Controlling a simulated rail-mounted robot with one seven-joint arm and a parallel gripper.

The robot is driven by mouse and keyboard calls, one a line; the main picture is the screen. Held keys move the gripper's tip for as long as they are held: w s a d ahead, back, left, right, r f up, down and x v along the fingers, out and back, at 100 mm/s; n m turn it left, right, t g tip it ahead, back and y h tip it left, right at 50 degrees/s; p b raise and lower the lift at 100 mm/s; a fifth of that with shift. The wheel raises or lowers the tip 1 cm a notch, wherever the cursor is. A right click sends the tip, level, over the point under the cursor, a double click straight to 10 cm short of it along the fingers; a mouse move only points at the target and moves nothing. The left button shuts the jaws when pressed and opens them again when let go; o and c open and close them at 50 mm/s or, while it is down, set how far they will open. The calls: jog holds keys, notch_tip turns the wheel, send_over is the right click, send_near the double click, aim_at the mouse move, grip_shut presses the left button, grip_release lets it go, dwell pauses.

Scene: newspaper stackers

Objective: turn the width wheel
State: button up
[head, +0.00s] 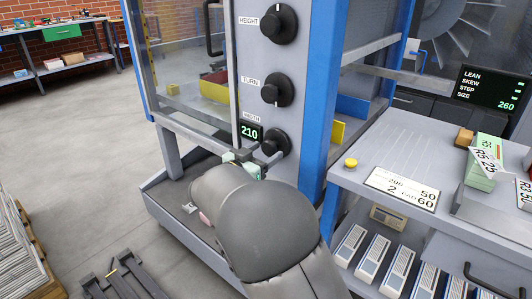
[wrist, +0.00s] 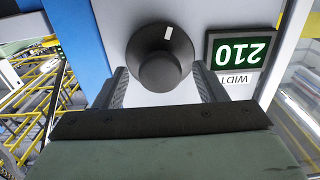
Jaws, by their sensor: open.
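The width wheel is a round black knob (head: 275,143) on the grey panel, lowest of three in a column. It also shows in the wrist view (wrist: 160,62), with a white mark near its upper right rim. My gripper (head: 255,158) is open and empty in front of the wheel. In the wrist view its two fingers (wrist: 163,80) stand either side of the wheel's lower part, with gaps showing. I cannot tell how far they reach along it. My arm hides the panel below.
The TURN knob (head: 271,90) and HEIGHT knob (head: 279,24) sit above. A blue post (head: 317,110) stands close to the right. A grey counter (head: 400,135) with a yellow button (head: 351,163) lies further right. A second screen (head: 492,88) reads 260. Floor (head: 80,170) is open at left.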

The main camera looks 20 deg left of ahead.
jog(key=shift+w+d, duration=0.2)
jog(key=shift+w, duration=0.35)
jog(key=c, duration=1)
jog(key=shift+n+b, duration=0.3)
jog(key=shift+b, duration=0.05)
